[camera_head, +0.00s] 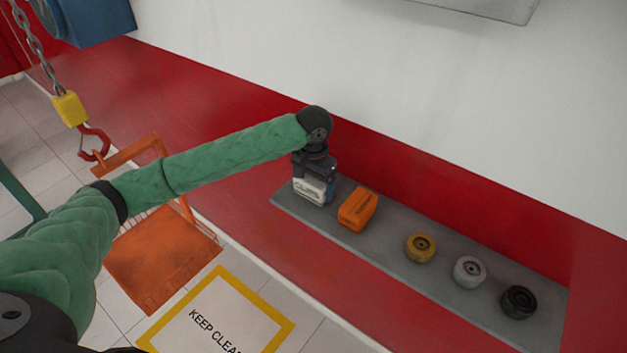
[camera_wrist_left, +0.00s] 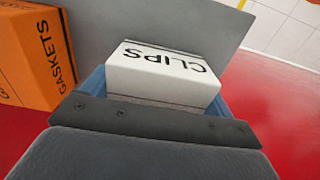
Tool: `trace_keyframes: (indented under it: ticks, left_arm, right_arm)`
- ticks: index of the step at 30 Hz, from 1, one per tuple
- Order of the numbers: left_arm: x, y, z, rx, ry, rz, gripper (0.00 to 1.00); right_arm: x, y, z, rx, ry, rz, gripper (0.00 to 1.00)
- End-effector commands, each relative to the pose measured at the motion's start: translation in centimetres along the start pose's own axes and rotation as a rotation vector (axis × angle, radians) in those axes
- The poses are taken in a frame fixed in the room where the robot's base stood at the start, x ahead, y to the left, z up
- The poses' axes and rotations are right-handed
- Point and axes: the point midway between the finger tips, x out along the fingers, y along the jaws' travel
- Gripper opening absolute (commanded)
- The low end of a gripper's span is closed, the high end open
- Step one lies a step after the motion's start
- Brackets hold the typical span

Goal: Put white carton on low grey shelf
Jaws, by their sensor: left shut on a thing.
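The white carton (camera_head: 309,192), marked CLIPS, is at the left end of the low grey shelf (camera_head: 391,226). My left gripper (camera_head: 316,180) is shut on it from above. In the left wrist view the carton (camera_wrist_left: 165,76) sits between the jaws, with the grey shelf (camera_wrist_left: 185,22) behind it. The carton looks upright and at or just over the shelf top; I cannot tell whether its base touches. The gripper hides part of the carton. My right gripper is not in view.
An orange GASKETS carton (camera_head: 357,209) stands close beside the white one. Yellow (camera_head: 420,247), white (camera_head: 469,271) and black (camera_head: 518,302) round parts sit farther right on the shelf. A red wall rises behind it. A chain hook (camera_head: 94,143) and orange cart (camera_head: 160,260) are left.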

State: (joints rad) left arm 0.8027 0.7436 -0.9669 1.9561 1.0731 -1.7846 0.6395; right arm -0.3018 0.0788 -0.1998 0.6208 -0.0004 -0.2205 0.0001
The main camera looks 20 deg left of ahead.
Motion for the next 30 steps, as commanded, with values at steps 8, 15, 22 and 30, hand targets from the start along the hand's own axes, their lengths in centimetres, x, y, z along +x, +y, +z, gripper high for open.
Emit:
trace_keyframes:
  ticks: [8, 15, 22, 30]
  left_arm:
    - [0.3, 0.0, 0.0, 0.000, 0.000, 0.001, 0.55]
    - [0.3, 0.0, 0.0, 0.000, 0.000, 0.000, 1.00]
    - [-0.5, 0.1, 0.0, 0.001, 0.002, 0.001, 1.00]
    - [-5.1, 0.1, -0.1, 0.002, 0.005, 0.000, 1.00]
  right_arm:
    - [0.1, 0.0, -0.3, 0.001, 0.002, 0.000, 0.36]
    - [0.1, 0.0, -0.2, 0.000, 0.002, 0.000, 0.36]
    - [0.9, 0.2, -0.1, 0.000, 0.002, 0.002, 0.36]
    - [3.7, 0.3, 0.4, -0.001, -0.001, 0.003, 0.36]
